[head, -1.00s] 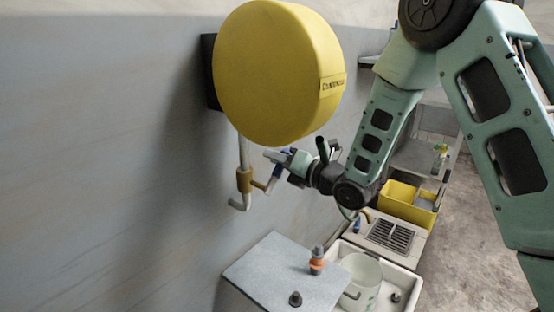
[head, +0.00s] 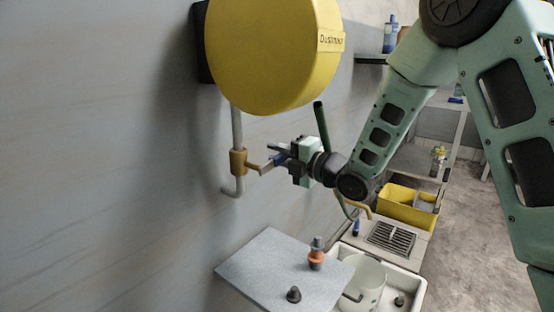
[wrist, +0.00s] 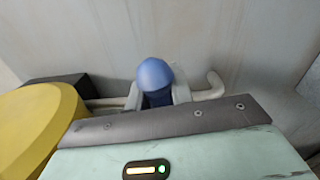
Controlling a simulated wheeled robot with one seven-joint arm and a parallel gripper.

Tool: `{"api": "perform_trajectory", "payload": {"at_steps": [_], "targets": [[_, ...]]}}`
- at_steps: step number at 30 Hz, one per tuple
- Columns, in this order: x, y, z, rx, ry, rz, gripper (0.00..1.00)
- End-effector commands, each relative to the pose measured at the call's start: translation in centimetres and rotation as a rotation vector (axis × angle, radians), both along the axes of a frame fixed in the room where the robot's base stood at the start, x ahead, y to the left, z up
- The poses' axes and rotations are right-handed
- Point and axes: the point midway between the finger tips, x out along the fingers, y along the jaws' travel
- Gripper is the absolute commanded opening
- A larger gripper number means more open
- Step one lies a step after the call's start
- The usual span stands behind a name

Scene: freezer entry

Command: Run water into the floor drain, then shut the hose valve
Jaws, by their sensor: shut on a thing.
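The hose valve (head: 238,161) is a brass body on a grey wall pipe below the yellow hose reel (head: 270,50). My gripper (head: 283,157) is shut on this handle. In the wrist view the rounded blue handle (wrist: 155,75) sits between my grey fingers. A slotted metal drain grate (head: 391,238) lies at lower right. A green hose (head: 347,209) and a brass-coloured spout (head: 361,207) show behind my wrist, partly hidden. I cannot make out any running water.
A grey board (head: 262,272) with an orange-and-grey fitting (head: 316,258) and a dark knob stands below the valve. A yellow bin (head: 403,206) stands farther back. Floor is open at right.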

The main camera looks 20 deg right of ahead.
Motion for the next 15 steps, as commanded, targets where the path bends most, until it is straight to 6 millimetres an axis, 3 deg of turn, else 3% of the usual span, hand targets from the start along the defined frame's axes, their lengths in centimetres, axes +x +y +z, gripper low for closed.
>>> {"api": "perform_trajectory", "payload": {"at_steps": [15], "targets": [[0.14, -0.31, -1.05, 0.112, 0.075, -0.007, 0.00]]}}
